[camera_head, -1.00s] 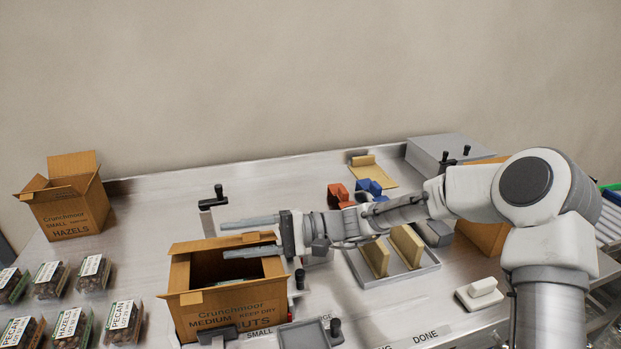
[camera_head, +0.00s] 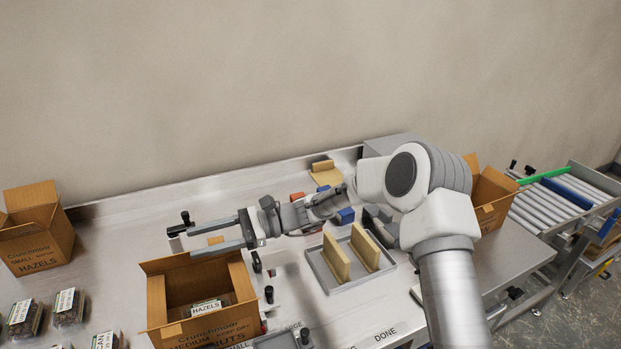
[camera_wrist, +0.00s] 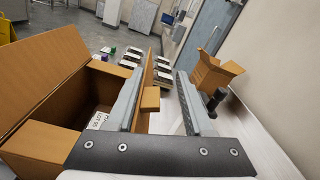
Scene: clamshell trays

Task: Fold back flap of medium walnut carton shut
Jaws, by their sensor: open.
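The medium walnut carton (camera_head: 240,284) stands open at the front left of the bench, with a clamshell labelled HAZELS (camera_head: 207,306) visible inside. Its back flap (camera_wrist: 145,88) stands up, seen nearly edge-on in the wrist view, with a small tab on it. My gripper (camera_head: 184,243) lies across the carton's back edge, its fingers pointing left. It is open, and the wrist view (camera_wrist: 160,100) shows the back flap between the fingers, one on the carton's inner side and one behind. I cannot tell whether either finger touches the flap.
A small hazels carton (camera_head: 38,245) stands open at the far left. Clamshells (camera_head: 68,305) lie in front of it. A grey tray with upright tan pieces (camera_head: 322,272) sits right of the carton. Another carton (camera_head: 490,195) and a roller conveyor (camera_head: 560,205) are at the right.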

